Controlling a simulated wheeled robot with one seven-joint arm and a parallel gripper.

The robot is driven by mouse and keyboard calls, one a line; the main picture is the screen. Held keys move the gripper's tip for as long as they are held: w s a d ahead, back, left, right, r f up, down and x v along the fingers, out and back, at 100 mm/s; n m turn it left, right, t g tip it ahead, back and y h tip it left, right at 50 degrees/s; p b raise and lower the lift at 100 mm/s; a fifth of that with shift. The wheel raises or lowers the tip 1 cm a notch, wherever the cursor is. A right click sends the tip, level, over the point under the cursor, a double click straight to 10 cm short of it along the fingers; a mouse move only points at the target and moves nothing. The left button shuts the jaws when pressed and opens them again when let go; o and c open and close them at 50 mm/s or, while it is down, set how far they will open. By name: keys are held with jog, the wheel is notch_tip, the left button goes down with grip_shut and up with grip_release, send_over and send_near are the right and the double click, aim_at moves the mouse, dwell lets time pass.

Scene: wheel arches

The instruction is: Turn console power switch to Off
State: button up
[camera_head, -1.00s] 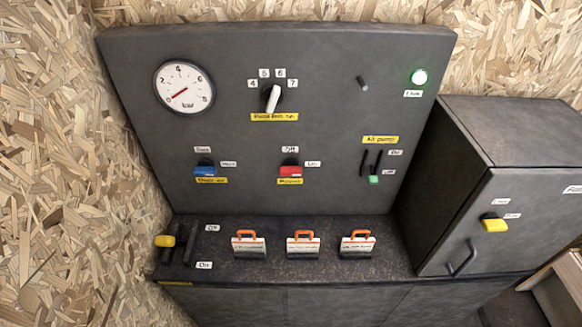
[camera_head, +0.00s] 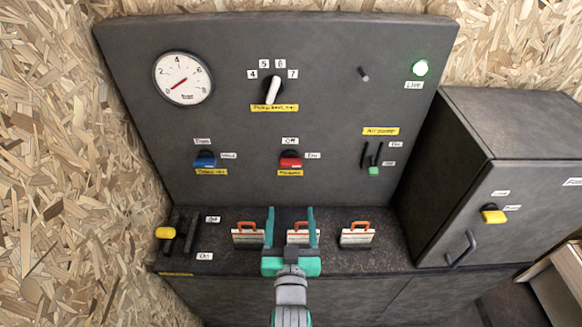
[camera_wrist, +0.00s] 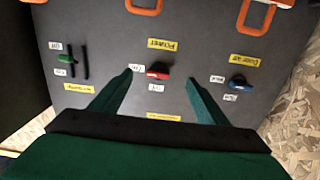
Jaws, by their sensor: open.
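The red power switch (camera_head: 290,161) is on the dark upright panel, with an "Off" label above it, an "On" label to its right and a yellow label below. Its red bar lies roughly level, toward the "On" side. My gripper (camera_head: 291,211) is open and empty, its two green fingers pointing up in front of the panel, below the red switch in the picture. In the wrist view, which is turned over, the red switch (camera_wrist: 157,71) shows between the two spread fingers (camera_wrist: 160,77). I cannot tell how far the fingertips are from the panel.
A blue switch (camera_head: 205,160) is left of the red one, a green-tipped slider (camera_head: 374,170) right. Several orange-handled tags, one a left tag (camera_head: 249,236), stand on the ledge. A yellow-ended lever (camera_head: 166,233) is far left; a grey cabinet (camera_head: 535,215) stands right.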

send_near(291, 166)
jog(key=w, duration=0.9)
jog(key=shift+w, duration=0.15)
jog(key=shift+c, duration=0.6)
jog(key=c, duration=0.9)
